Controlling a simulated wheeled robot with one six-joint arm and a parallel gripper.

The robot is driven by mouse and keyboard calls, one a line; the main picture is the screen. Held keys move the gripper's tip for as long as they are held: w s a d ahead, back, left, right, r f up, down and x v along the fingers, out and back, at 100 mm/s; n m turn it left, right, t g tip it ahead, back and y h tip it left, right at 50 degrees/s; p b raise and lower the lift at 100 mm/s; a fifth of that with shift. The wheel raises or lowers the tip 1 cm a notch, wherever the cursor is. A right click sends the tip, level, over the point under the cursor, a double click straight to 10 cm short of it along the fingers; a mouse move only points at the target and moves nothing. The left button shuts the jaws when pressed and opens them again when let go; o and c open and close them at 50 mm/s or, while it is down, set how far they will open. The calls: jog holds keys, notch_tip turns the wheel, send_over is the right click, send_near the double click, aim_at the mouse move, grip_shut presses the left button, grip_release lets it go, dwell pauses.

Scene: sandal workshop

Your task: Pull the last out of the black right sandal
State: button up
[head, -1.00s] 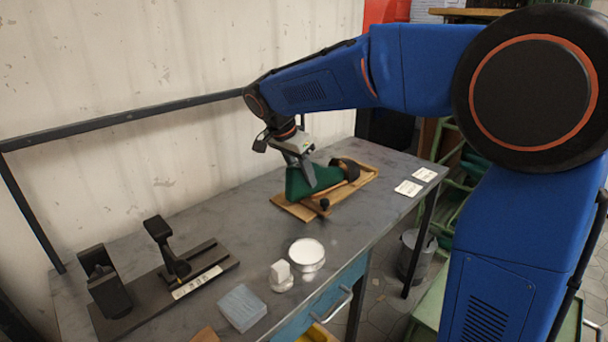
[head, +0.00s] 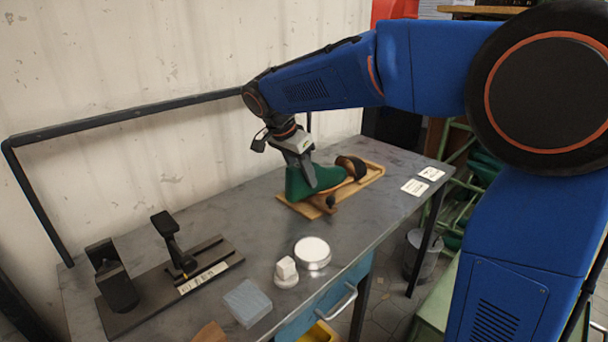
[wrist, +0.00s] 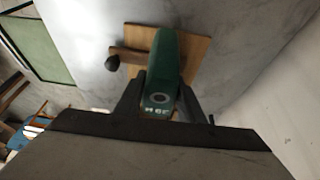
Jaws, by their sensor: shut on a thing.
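The green last (head: 301,184) stands at the left end of a wooden board on the bench. My gripper (head: 303,170) reaches down from above and is shut on the last's raised heel end. The wrist view shows the last (wrist: 164,65) between the two fingers (wrist: 159,103), with a round hole and blurred marking on its top. The sandal's black strap (head: 353,166) arches over the board to the right of the last, with tan showing inside it. I cannot tell whether the toe tip is still under the strap. The strap is not seen in the wrist view.
The wooden board (head: 372,176) has a dark round knob (head: 331,201) at its front. Left on the bench are a black fixture (head: 172,240), a blue-grey block (head: 247,303), a white-topped piece (head: 286,272) and a round tin (head: 312,252). White cards (head: 414,187) lie right. The wall is behind.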

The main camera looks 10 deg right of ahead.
aim_at(298, 166)
jog(key=shift+s+a+r, duration=0.1)
jog(key=shift+s+a, duration=0.5)
jog(key=shift+a, duration=0.3)
jog(key=shift+r, duration=3.5)
jog(key=shift+s, duration=0.1)
